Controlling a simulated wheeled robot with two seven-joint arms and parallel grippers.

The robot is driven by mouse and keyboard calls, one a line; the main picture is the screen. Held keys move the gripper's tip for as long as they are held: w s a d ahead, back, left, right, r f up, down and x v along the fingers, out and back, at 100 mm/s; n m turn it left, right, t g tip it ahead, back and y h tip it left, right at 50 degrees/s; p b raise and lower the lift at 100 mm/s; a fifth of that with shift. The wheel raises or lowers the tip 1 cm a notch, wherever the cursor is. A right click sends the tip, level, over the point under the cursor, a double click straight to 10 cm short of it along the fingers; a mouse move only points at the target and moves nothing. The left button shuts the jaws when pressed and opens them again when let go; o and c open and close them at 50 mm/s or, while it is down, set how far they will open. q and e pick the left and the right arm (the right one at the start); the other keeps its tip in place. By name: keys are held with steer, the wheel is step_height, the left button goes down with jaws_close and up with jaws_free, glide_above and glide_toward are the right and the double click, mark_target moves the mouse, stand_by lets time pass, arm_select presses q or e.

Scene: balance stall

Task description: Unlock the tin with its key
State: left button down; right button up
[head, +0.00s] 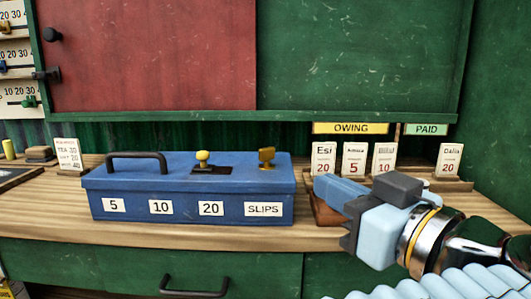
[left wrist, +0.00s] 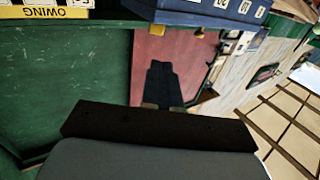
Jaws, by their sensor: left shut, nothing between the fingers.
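The blue tin (head: 190,190) stands shut on the counter, with a black handle on its lid and labels 5, 10, 20 and SLIPS on its front. A brass key-like piece (head: 267,157) stands upright on the lid's right end. I cannot tell how deep the brass piece sits.
A price card (head: 68,154) stands left of the tin. The front counter strip (head: 180,233) is clear.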

mark_target(264, 153)
arm_select(q)
steer(key=p+x, duration=0.1)
steer(key=x, duration=1.3)
steer(key=shift+w+p, duration=0.1)
steer(key=shift+p, duration=0.25)
arm_select(e)
steer(key=shift+a+r, duration=0.35)
steer(key=shift+r, duration=0.5)
